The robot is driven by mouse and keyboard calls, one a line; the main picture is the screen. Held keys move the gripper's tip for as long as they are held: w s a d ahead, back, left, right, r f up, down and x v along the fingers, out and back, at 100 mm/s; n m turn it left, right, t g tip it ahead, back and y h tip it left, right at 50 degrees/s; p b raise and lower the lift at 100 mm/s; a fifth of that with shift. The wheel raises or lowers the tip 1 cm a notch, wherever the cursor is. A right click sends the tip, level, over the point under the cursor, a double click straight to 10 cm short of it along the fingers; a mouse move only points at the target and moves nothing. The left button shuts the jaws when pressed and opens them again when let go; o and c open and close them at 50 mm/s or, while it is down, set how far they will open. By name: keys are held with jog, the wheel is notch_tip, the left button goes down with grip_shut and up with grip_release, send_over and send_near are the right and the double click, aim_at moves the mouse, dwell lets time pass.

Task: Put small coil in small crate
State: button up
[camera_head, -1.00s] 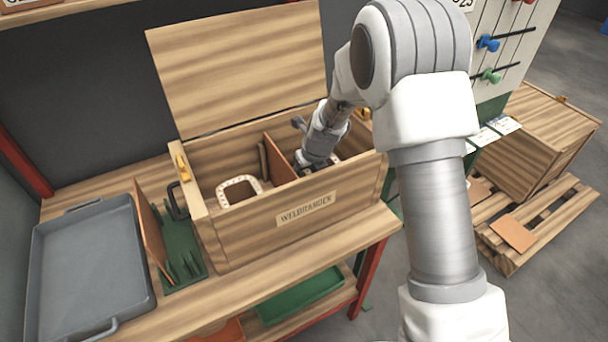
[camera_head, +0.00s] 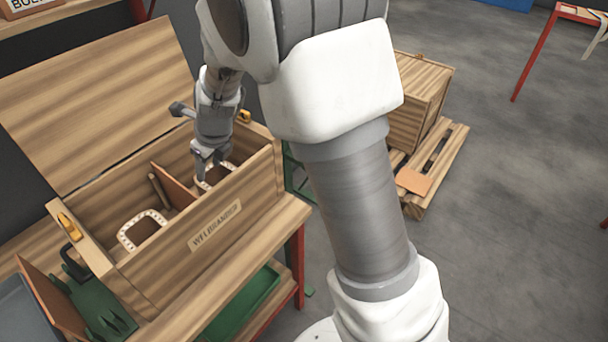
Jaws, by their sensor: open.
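Two coils with pale, dotted rectangular rims are inside the open wooden chest (camera_head: 150,275). One coil (camera_head: 142,232) lies in the left compartment. The other coil (camera_head: 228,172) is in the right compartment, partly hidden by my gripper and the chest's front wall. I cannot tell which is the small one. My gripper (camera_head: 209,160) is open and points down at the coil in the right compartment; whether it touches is unclear. A closed wooden crate (camera_head: 415,110) stands on a pallet to the right; I cannot tell if it is the small crate.
An orange-brown divider (camera_head: 174,186) splits the chest, whose lid (camera_head: 95,105) stands open behind. A green rack (camera_head: 100,305) is at the left. The pallet (camera_head: 440,165) holds a flat orange-brown piece (camera_head: 413,181).

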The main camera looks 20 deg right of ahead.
jog(key=s+d+r+n, duration=0.1)
jog(key=r+n, duration=0.1)
jog(key=s+d+r+n, duration=0.2)
jog(key=r, duration=0.1)
jog(key=s+d+r+n, duration=0.1)
jog(key=s+r+n, duration=0.1)
jog(key=r, duration=0.1)
jog(key=shift+s+d+r+n, duration=0.1)
jog(key=shift+d+r+n, duration=0.05)
jog(key=shift+d+n, duration=0.15)
jog(key=s+d+r+n+h, duration=0.1)
jog(key=s+d+r+n, duration=0.1)
jog(key=s+d+n, duration=0.2)
jog(key=s+d+r+n+t, duration=0.1)
jog(key=s+d+r+n, duration=0.2)
jog(key=s+n, duration=0.7)
jog(key=s+d+r+n+h, duration=0.1)
jog(key=s+d+r+n, duration=0.2)
jog(key=s+n, duration=0.4)
jog(key=shift+s+d+t+h, duration=0.3)
jog(key=shift+d+t, duration=0.1)
jog(key=shift+d, duration=0.5)
jog(key=shift+r, duration=0.1)
jog(key=shift+r+p, duration=0.95)
